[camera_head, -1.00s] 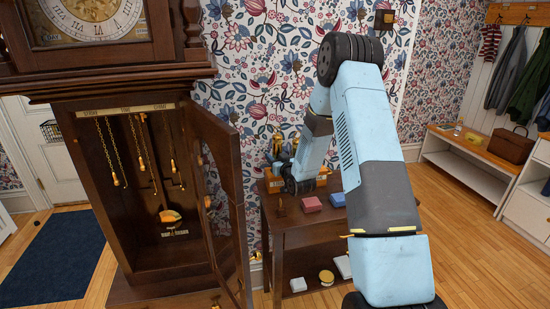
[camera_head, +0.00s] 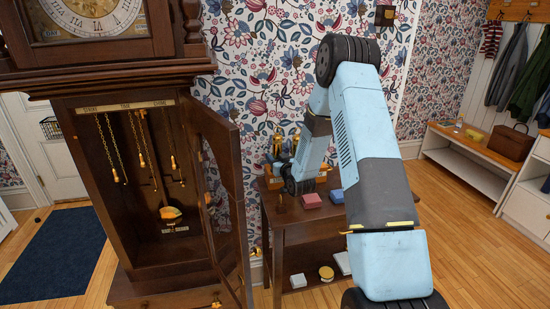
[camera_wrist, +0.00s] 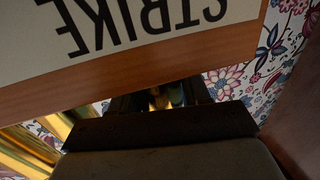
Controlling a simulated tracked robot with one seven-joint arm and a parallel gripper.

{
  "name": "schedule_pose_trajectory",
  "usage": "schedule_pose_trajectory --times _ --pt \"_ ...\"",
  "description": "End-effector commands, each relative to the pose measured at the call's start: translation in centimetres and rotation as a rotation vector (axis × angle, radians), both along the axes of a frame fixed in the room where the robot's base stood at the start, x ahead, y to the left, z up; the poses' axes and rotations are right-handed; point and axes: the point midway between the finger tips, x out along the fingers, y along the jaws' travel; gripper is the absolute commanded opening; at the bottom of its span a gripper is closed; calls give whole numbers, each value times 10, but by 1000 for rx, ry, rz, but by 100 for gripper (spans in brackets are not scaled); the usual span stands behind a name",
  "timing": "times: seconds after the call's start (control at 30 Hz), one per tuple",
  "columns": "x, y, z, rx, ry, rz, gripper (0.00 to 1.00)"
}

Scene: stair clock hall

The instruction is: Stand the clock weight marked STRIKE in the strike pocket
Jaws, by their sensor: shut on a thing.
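My gripper (camera_wrist: 165,100) is seen in the wrist view as dark fingers, with a small brass-coloured part between them. It is shut on this part, mostly hidden by the fingers. A white label reading STRIKE (camera_wrist: 150,25), upside down, sits on a reddish wooden face close to the camera; I cannot tell what it belongs to. Brass cylinders (camera_wrist: 28,150) show at the left edge. In the head view, brass weights (camera_head: 277,142) stand on the side table (camera_head: 300,222). No strike pocket can be made out for certain.
The open clock case (camera_head: 125,225), with hanging chains and a brass pendulum bob (camera_head: 170,213), stands at left. Its open door (camera_head: 222,190) is beside the table.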

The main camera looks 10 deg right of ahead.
Motion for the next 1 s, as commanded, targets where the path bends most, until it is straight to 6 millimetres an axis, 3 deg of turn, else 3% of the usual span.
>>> schedule_pose_trajectory --times 0.67,0.7,1.0 --pt "1 0 -9 0 -6 0 0" --pt "1 0 -9 0 -6 0 48" --pt "0 0 -10 0 -2 0 76"
